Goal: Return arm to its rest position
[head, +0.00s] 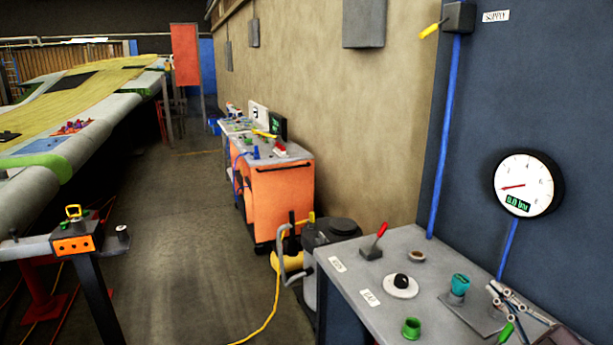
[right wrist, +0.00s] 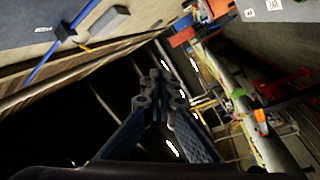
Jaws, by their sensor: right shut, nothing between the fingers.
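My right gripper (head: 495,291) shows at the lower right of the head view, over the right end of the grey bench. In the right wrist view its two dark fingers (right wrist: 160,85) come together at the tips with nothing between them. Part of my right arm is cut off by the picture's corner. My left gripper is in neither view.
The grey bench (head: 340,250) carries a red-handled lever (head: 375,240), a white disc with a black knob (head: 400,285), a teal knob (head: 459,284) and a green cup (head: 411,328). A round gauge (head: 527,184) hangs above. An orange cart (head: 280,195) stands beyond; the aisle floor (head: 190,240) is mostly clear.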

